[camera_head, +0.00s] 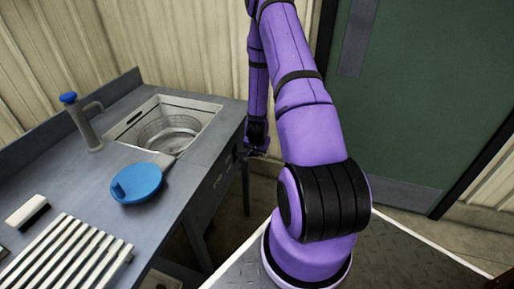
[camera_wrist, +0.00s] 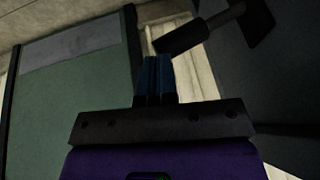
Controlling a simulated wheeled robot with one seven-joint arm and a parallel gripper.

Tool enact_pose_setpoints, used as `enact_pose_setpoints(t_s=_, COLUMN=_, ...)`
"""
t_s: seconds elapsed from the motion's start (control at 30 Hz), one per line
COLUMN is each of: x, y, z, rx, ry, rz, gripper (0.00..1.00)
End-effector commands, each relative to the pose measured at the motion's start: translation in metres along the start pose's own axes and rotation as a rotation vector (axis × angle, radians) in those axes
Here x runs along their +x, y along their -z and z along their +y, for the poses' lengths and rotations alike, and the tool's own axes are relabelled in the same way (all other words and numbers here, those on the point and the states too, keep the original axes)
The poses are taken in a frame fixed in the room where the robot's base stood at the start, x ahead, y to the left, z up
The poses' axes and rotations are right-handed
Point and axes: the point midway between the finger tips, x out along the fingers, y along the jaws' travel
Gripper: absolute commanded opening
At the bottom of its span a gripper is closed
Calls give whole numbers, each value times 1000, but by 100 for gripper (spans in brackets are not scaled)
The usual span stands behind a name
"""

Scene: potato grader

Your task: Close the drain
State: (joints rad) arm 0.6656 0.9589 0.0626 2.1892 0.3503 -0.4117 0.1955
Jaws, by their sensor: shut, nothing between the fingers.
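The sink (camera_head: 205,104) is set in the grey counter at the left of the head view. Its basin holds something round and metallic; the drain hole cannot be made out. A dark lever-like handle (camera_wrist: 200,32) on a rod sticks out from a dark surface in the wrist view; whether it works the drain cannot be told. My gripper (camera_wrist: 158,62) is shut and empty, its blue fingertips pointing towards this handle, near its lower left end. Contact cannot be told. In the head view my gripper (camera_head: 256,152) is small and dark, low beside the counter's right edge.
A tap (camera_head: 83,125) with a blue top stands left of the sink. A green door (camera_head: 425,95) is at the right.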

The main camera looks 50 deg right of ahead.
Motion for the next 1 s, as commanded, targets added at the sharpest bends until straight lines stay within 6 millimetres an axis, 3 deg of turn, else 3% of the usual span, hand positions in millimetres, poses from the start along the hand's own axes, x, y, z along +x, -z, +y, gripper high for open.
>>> enact_pose_setpoints(t_s=0.8, x=56, y=-18, z=19, rx=186, ry=462, rz=6, gripper=0)
enact_pose_setpoints(t_s=1.0, x=67, y=-23, z=18, rx=199, ry=510, rz=8, gripper=0)
